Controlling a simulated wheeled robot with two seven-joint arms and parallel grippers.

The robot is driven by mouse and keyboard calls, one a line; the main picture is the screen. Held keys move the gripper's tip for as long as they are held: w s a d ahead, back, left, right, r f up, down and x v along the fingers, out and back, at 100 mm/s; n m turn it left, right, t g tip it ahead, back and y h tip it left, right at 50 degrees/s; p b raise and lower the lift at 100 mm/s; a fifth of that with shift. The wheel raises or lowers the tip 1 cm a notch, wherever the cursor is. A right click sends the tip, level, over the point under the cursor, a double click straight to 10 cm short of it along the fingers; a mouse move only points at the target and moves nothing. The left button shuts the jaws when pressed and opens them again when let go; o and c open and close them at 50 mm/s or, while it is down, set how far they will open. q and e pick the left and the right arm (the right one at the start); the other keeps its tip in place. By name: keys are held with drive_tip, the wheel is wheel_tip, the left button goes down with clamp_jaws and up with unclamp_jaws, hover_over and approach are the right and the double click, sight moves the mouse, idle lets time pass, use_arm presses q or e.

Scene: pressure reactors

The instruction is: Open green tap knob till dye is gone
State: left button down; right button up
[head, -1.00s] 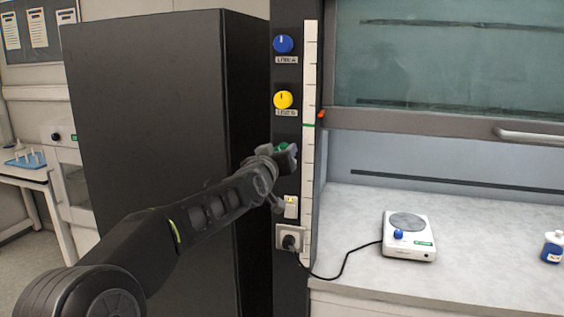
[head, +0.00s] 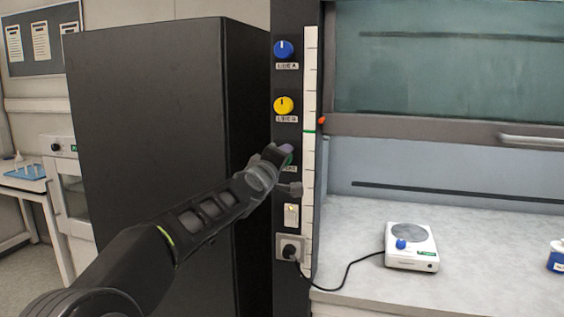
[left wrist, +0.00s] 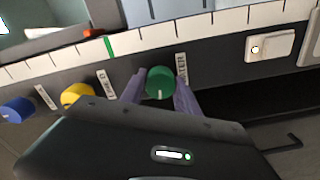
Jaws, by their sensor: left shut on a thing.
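The green tap knob (left wrist: 160,82) sits on a black vertical panel beside a label that seems to read WATER. In the left wrist view, the two purplish fingers of my left gripper (left wrist: 160,95) lie on either side of it, shut on it. The knob's white mark points towards the gripper body. In the head view my left gripper (head: 286,153) reaches the panel from the left and hides most of the knob. No dye or flowing water shows. My right gripper is not in view.
A blue knob (head: 283,49) and a yellow knob (head: 284,105) are above on the panel. A switch (head: 291,214) and a plugged socket (head: 290,248) are below. A tall black cabinet (head: 150,150) stands left. A hotplate (head: 411,247) stands on the bench to the right.

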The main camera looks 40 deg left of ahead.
use_arm(q)
drive_tip(key=shift+n, duration=0.4)
drive_tip(key=c, duration=0.9)
unclamp_jaws()
drive_tip(key=v, duration=0.7)
drive_tip(key=shift+s+d, duration=0.15)
drive_tip(key=shift+s, duration=0.25)
